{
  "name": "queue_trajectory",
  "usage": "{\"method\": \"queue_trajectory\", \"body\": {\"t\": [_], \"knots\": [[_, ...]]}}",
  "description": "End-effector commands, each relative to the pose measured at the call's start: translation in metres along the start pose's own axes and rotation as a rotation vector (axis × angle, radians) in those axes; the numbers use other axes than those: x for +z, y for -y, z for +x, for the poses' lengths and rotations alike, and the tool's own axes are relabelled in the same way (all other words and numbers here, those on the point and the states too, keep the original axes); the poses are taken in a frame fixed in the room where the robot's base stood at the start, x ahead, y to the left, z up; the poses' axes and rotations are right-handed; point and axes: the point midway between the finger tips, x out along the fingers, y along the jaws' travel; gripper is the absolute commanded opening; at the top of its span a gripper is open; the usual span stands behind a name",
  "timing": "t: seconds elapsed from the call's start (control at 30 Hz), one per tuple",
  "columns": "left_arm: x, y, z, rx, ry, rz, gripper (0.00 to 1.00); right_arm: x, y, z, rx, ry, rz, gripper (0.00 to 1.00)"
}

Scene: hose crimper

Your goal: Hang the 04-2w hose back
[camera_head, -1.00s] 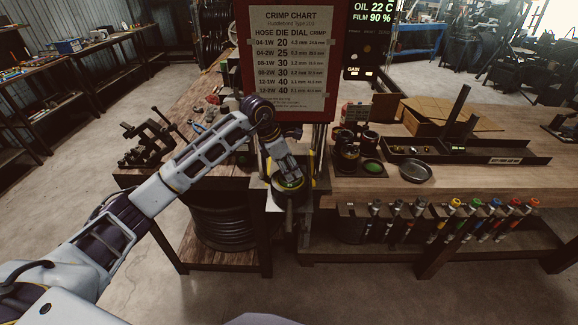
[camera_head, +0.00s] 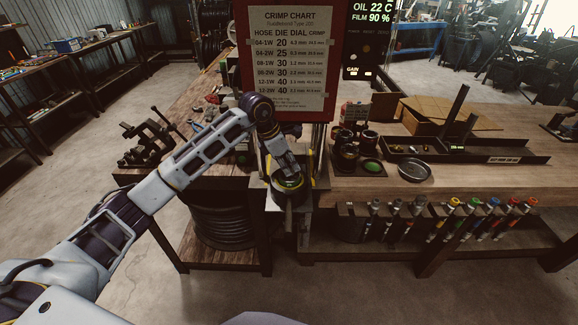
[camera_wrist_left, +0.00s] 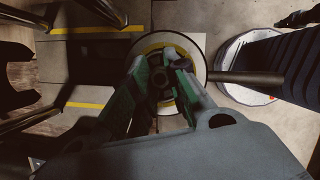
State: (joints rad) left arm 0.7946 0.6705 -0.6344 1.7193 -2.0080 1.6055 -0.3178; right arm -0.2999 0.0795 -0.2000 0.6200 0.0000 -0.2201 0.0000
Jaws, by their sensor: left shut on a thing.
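My left gripper (camera_head: 288,182) is low at the front of the crimper stand, under the crimp chart. In the left wrist view its green fingers (camera_wrist_left: 160,84) close around a dark round piece (camera_wrist_left: 159,78) with a hole in its middle. Behind that piece is a pale disc (camera_wrist_left: 196,50) with a yellow ring. I cannot tell whether the held piece is part of a hose or of the machine. Several hoses (camera_head: 470,217) with coloured ends hang in the rack under the right bench edge. I cannot tell which one is the 04-2w hose. My right gripper is out of view.
The crimp chart (camera_head: 290,55) stands above the gripper. A round metal dish (camera_head: 414,170), dark cups (camera_head: 348,155) and a long dark tray (camera_head: 500,152) are on the right bench. A dark bar (camera_wrist_left: 245,77) juts out beside the disc. The floor in front is clear.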

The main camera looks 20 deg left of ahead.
Motion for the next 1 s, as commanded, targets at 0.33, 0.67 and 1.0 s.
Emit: {"method": "queue_trajectory", "body": {"t": [0.33,0.67,1.0], "knots": [[0.011,0.0,-0.026,0.001,0.001,0.0,0.0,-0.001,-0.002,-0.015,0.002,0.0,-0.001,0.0],[0.02,0.0,-0.049,0.001,0.002,0.001,0.0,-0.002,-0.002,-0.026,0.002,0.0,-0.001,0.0],[0.029,0.0,-0.071,0.002,0.001,0.0,0.0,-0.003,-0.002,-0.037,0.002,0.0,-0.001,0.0]]}}
